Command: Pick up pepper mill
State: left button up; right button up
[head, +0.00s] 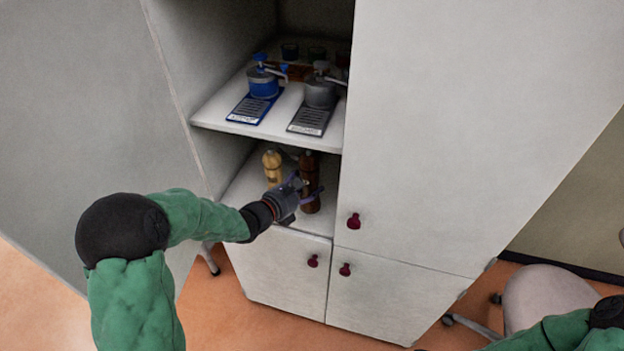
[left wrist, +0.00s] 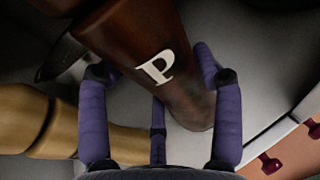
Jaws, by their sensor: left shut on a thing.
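The pepper mill (head: 309,166) is dark brown wood and stands on the lower shelf of the open cabinet. In the left wrist view the mill (left wrist: 120,40) carries a white letter P and runs between my purple fingers. My left gripper (head: 306,191) reaches in from the left and is shut on the mill, hiding part of its body in the head view. Whether the mill's base touches the shelf is hard to tell. My right gripper is out of view; only part of the right arm shows at the lower right.
A pale wooden mill (head: 272,166) stands just left of the pepper mill and also shows in the left wrist view (left wrist: 22,118). The upper shelf (head: 212,111) above holds a blue grinder (head: 263,83) and a grey grinder (head: 320,93). A chair (head: 550,297) stands at the lower right.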

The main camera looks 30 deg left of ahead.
pick_arm(q)
jog(key=f+p+v, duration=0.3)
jog(key=v, duration=1.2)
jog(key=shift+s, duration=0.35)
